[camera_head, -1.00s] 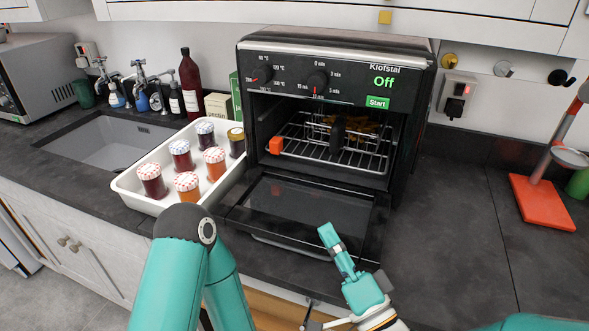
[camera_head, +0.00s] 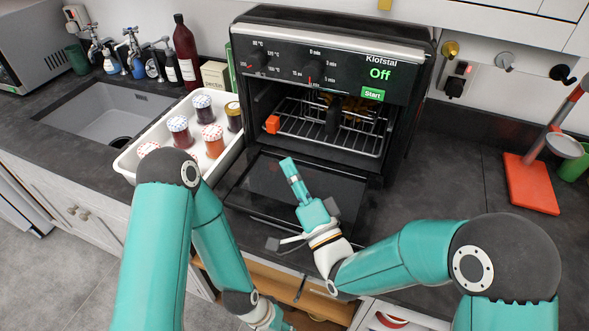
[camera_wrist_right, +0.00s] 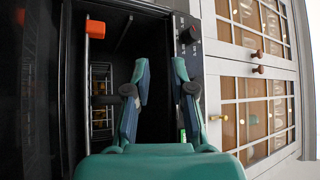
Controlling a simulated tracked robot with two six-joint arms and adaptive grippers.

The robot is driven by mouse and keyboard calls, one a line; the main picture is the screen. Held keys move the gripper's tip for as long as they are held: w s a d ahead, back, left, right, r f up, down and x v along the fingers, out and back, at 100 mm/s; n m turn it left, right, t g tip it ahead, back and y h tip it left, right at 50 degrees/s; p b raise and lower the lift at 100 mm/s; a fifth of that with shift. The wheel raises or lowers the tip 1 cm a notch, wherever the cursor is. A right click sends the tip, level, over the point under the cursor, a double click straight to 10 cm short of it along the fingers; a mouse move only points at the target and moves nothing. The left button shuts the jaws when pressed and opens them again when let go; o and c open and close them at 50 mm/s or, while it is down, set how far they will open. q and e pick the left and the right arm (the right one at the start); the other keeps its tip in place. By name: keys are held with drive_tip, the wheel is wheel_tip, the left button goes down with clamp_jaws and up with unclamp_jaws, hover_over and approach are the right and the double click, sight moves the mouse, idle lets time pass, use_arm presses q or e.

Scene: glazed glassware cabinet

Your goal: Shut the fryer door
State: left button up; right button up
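The black fryer (camera_head: 415,90) stands on the counter with its display reading Off. Its glass door (camera_head: 258,185) is open, folded down in front of the cavity; in the right wrist view the dark door (camera_wrist_right: 30,100) lies at the left. A wire basket with an orange-ended part (camera_head: 272,124) sits inside. My right gripper (camera_head: 287,162) is over the door, in front of the cavity; whether it touches is unclear. In the right wrist view its fingers (camera_wrist_right: 160,62) are apart with nothing between them.
A white tray (camera_head: 128,168) of lidded jars stands just left of the fryer, beside the sink (camera_head: 85,105). A red stand (camera_head: 530,185) is at the right. The counter between fryer and stand is mostly clear. A wooden drawer (camera_head: 275,280) shows below the counter edge.

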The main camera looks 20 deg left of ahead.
clamp_jaws()
unclamp_jaws()
drive_tip(key=shift+d, duration=0.1)
drive_tip(key=v, duration=1.2)
drive_tip(key=shift+f, duration=0.1)
